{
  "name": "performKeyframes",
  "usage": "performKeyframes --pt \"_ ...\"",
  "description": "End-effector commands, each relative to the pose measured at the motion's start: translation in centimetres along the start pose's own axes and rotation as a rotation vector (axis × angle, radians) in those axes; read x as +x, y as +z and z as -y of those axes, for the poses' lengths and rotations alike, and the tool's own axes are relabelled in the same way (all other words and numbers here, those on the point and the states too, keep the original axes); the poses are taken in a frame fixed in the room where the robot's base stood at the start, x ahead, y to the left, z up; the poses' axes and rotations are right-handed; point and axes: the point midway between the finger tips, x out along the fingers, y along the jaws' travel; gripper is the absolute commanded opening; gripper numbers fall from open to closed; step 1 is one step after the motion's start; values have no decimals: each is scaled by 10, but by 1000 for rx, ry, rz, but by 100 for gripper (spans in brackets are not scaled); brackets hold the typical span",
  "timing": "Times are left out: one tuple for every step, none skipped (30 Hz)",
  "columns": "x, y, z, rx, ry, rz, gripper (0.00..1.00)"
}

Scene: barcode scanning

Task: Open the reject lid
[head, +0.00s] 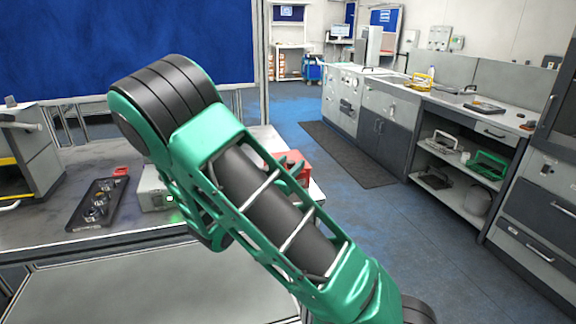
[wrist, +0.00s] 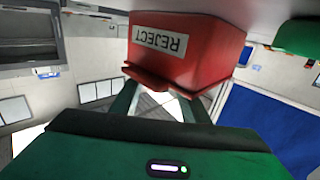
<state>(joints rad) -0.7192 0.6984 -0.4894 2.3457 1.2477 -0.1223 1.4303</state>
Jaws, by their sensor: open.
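The red reject box (wrist: 190,45) fills the upper middle of the wrist view, its white REJECT label (wrist: 160,39) upside down. A projecting red lip (wrist: 165,84), apparently the lid's edge, runs along the box's lower side in that picture. My gripper (wrist: 160,98) is open, its two dark green fingers spread apart at this lip with nothing seen between them. I cannot tell whether they touch it. In the head view the red box (head: 298,168) stands on the table, partly hidden behind my green arm. The lid looks closed, though its hinge side is hidden.
A black tray with round parts (head: 97,203) and a grey device with a green light (head: 155,200) stand on the table (head: 40,228) left of my arm. A small red item (head: 121,171) lies behind the tray. A workbench (head: 400,90) runs along the right; blue floor lies between.

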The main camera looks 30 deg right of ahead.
Motion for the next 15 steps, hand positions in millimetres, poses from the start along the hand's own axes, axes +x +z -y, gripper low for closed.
performKeyframes --pt "3 0 0 1 1 -1 41" --pt "5 0 0 1 0 -1 41" --pt "6 0 0 1 0 -1 41" --pt "6 0 0 1 -1 -1 41" --pt "7 0 0 1 -1 0 41" --pt "7 0 0 1 -1 0 41" --pt "7 0 0 1 -1 0 41" --pt "7 0 0 1 -1 0 41" --pt "7 0 0 1 -1 0 41" --pt "7 0 0 1 -1 0 41" --pt "7 0 0 1 -1 0 41" --pt "7 0 0 1 -1 0 39" --pt "7 0 0 1 -1 0 32" --pt "7 0 0 1 -1 0 25" --pt "7 0 0 0 -1 0 15"
